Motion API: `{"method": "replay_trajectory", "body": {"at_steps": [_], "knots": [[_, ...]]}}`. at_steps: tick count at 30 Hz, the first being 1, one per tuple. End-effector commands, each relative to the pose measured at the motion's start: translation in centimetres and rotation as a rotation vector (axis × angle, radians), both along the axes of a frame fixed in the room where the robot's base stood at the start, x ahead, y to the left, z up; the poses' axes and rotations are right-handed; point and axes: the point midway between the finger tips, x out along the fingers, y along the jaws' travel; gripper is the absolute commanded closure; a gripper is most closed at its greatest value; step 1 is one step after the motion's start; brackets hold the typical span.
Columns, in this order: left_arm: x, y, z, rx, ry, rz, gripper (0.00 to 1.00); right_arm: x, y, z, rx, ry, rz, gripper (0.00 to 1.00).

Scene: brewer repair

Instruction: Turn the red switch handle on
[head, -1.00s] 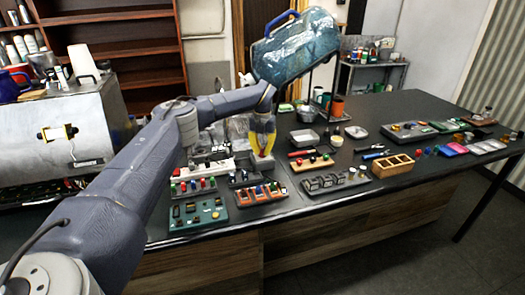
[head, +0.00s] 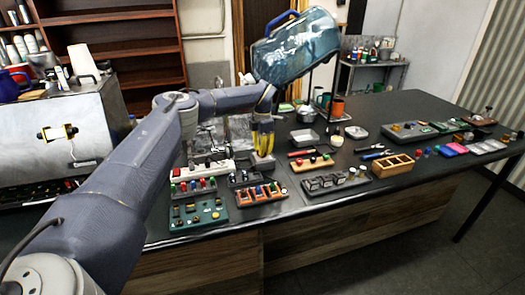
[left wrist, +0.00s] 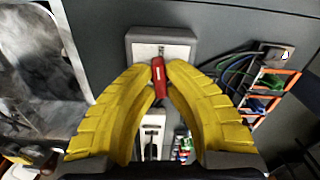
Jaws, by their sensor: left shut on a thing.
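The red switch handle (left wrist: 159,72) shows in the left wrist view, on the pale plate of a grey switch box (left wrist: 180,35). My left gripper (left wrist: 159,66) has yellow ribbed fingers, and they are closed on the red handle near the plate. In the head view my left gripper (head: 263,138) points down at the small grey box (head: 264,162) on the bench. The handle cannot be made out there, behind the fingers. My right gripper is not in view.
A rack with orange parts (head: 262,192) and coloured wires stands close by the box. A white strip with a red switch (head: 203,170) and a green board (head: 199,211) lie to the left. The bench's right front part (head: 450,170) is fairly clear.

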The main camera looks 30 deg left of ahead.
Motion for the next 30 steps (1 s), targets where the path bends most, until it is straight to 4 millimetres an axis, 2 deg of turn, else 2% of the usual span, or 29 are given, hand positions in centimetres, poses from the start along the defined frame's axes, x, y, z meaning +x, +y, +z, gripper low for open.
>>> {"method": "replay_trajectory", "body": {"at_steps": [12, 28, 29, 30], "knots": [[-0.01, -0.02, -0.06, 0.001, 0.001, -0.157, 1.00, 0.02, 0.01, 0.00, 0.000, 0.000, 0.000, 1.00], [-0.01, -0.04, -0.06, 0.001, 0.001, -0.175, 1.00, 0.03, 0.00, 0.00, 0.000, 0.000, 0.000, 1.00], [-0.01, -0.04, -0.06, 0.001, 0.001, -0.175, 0.85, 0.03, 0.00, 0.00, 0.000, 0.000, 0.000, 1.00], [-0.01, -0.04, -0.06, 0.001, 0.001, -0.175, 0.81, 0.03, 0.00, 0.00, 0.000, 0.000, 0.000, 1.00]]}}
